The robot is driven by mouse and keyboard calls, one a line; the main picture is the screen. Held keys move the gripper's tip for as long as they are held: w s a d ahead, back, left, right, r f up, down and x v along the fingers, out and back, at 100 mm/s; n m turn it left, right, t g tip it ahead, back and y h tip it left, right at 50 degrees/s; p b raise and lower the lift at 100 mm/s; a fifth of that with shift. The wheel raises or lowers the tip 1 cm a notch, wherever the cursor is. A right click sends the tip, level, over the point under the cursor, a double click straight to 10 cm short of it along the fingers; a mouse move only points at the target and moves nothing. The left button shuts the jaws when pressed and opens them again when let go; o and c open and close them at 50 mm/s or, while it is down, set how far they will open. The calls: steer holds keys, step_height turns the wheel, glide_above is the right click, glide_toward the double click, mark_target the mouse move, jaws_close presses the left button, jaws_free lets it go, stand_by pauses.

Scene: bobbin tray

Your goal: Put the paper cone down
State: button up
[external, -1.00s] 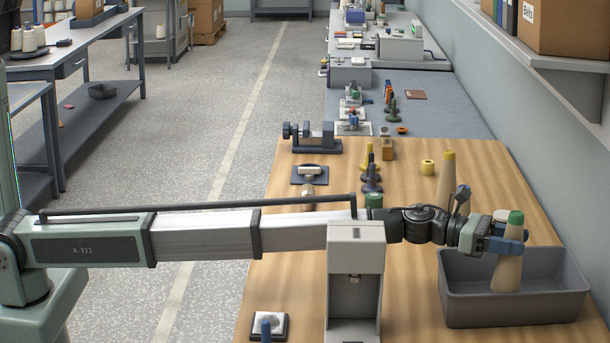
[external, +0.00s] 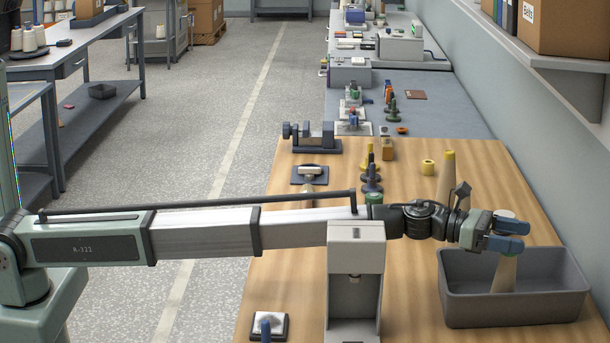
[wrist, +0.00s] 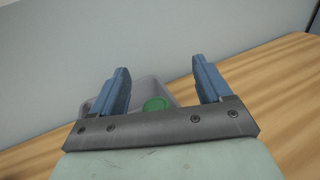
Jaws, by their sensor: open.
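The paper cone (external: 505,274) is tan with a green tip. It stands near upright in the grey tray (external: 515,308), its base hidden by the tray's front wall. In the wrist view the green tip (wrist: 157,104) shows between the two spread fingers of my gripper (wrist: 162,68), with a gap to the right finger.
A tan cone with a yellow top (external: 447,178) stands behind the tray. A yellow ring (external: 428,167) lies near it. A grey-white device (external: 356,270) stands left of the tray under my arm. The wall runs close on the right.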

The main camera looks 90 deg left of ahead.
steer(key=v, duration=1.2)
